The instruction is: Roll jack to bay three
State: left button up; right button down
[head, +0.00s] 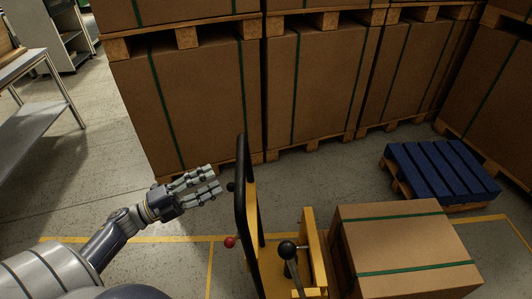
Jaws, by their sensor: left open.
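The jack (253,238) stands at the bottom centre of the head view, with a yellow frame, a tall black handle bar, a red knob and a black ball-topped lever. A cardboard carton (395,222) with green straps is close to its right; whether it rests on the jack's forks is hidden. My left gripper (214,183) is open and empty, its fingers pointing right, just left of the black handle bar. No bay number is readable. My right gripper is not in view.
Large strapped cartons (312,80) on wooden pallets form a wall across the back. A blue slatted pallet (442,172) lies on the floor at right. Yellow floor lines (175,239) cross the foreground. A grey metal table (38,105) stands at left. The floor between table and cartons is clear.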

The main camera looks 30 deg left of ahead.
aim_at(241, 166)
pick_arm(q)
jog(key=shift+m+h, duration=0.3)
jog(key=shift+h, duration=0.1)
jog(key=p+x, duration=0.1)
jog(key=x, duration=0.2)
jog(key=p+x, duration=0.1)
jog(key=x, duration=0.2)
jog(key=r+x, duration=0.1)
jog(key=x, duration=0.3)
jog(key=shift+s+d+p, duration=0.15)
jog(key=shift+s+p, duration=0.1)
jog(key=shift+p, duration=0.15)
jog(key=shift+d, duration=0.1)
grip_shut()
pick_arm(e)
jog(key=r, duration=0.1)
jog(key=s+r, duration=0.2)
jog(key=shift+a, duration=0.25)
